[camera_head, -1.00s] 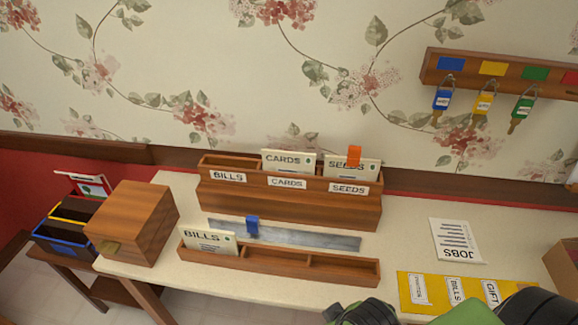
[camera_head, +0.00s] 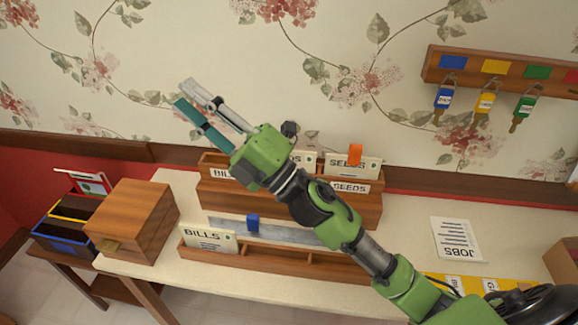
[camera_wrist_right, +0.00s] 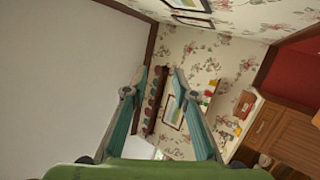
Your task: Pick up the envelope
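A cream envelope marked BILLS (camera_head: 208,240) stands in the left compartment of the low front wooden rack (camera_head: 300,265). In the taller back rack (camera_head: 360,207), a SEEDS envelope (camera_head: 370,168) stands in the right compartment. A second envelope (camera_head: 306,159) there is mostly hidden behind my right arm. My right gripper (camera_head: 183,94) is raised in front of the wallpaper, above and left of the back rack, pointing up and left. Its fingers are apart with nothing between them, as the right wrist view (camera_wrist_right: 160,72) also shows. My left gripper is not in view.
A blue slider (camera_head: 252,223) sits on a grey strip between the racks. An orange marker (camera_head: 355,153) is at the SEEDS slot. A wooden box (camera_head: 133,222) stands at left. A JOBS sheet (camera_head: 456,240) lies on the right. Keys (camera_head: 443,99) hang on the wall rack.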

